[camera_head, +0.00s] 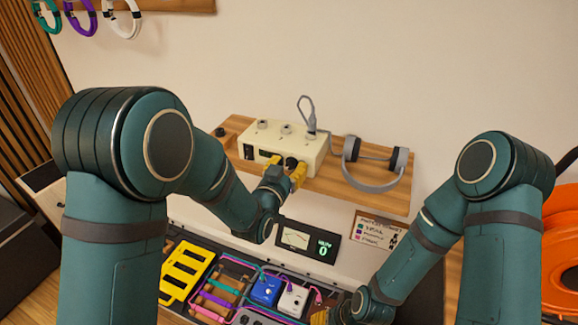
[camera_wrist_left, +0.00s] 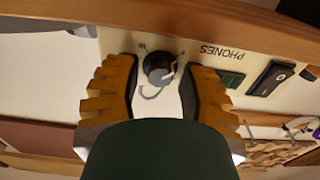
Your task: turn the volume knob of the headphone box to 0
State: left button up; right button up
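The cream headphone box (camera_head: 285,147) sits on a wooden wall shelf. Its black volume knob (camera_wrist_left: 158,67) shows in the left wrist view, beside the upside-down word PHONES, with a pale curved mark on and around it. In the head view a dark knob (camera_head: 291,162) shows on the box front. My left gripper (camera_head: 284,174) is at the box front. In the left wrist view its yellow ridged fingers (camera_wrist_left: 160,72) stand open on either side of the knob, with visible gaps. My right gripper (camera_head: 320,317) is low at the bottom edge, mostly hidden by its arm.
Grey headphones (camera_head: 376,186) lie on the shelf (camera_head: 340,191) right of the box, near a grey cable plugged into its top. A panel below shows a meter and a green 0 (camera_head: 323,251). Pedals and cables fill the board below. An orange reel (camera_head: 562,250) stands far right.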

pick_arm(q)
grip_shut()
jog(key=shift+n+b, duration=0.4)
jog(key=shift+b, duration=0.45)
jog(key=shift+n, duration=0.3)
jog(key=shift+r, duration=0.15)
jog(key=shift+o, duration=2.2)
grip_release()
